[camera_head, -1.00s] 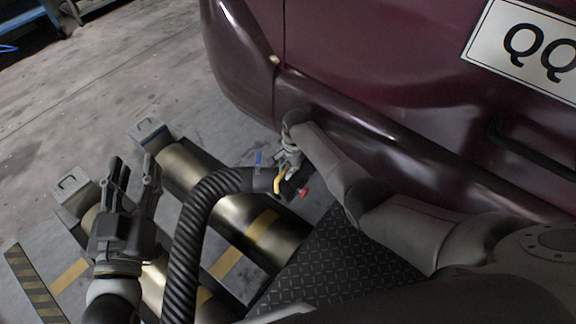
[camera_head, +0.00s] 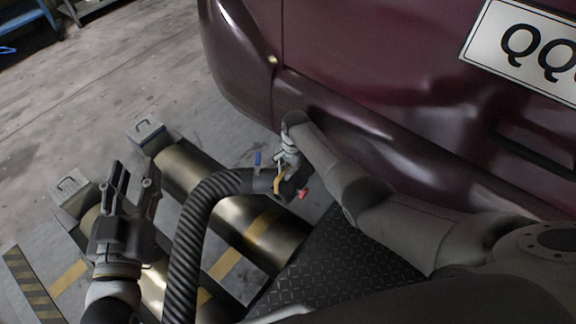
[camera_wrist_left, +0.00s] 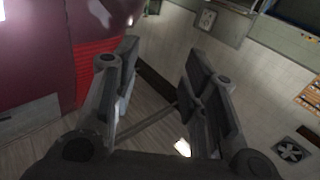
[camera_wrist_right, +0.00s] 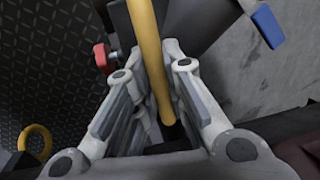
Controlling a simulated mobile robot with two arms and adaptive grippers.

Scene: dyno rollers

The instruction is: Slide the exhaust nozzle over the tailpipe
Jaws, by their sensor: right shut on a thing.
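The exhaust nozzle (camera_head: 262,181) is the dark end of a ribbed black hose, with a blue lever, a red knob and a yellow handle (camera_head: 279,180). My right gripper (camera_head: 286,168) is shut on the yellow handle; the handle (camera_wrist_right: 152,60) runs between its fingers in the right wrist view, beside the red knob (camera_wrist_right: 103,57) and blue lever (camera_wrist_right: 266,25). The nozzle is held above the rollers, near the car's bumper. The tailpipe is not visible in any view. My left gripper (camera_head: 133,175) is open and empty at the left; its spread fingers (camera_wrist_left: 158,80) show in the left wrist view.
The dark red car (camera_head: 370,70) fills the upper right. Metal rollers (camera_head: 195,175) lie below the hose (camera_head: 187,240), beside a diamond-pattern plate (camera_head: 330,265). Grey floor (camera_head: 110,75) is clear at the upper left. A blue-legged bench (camera_head: 35,15) stands at the far upper left.

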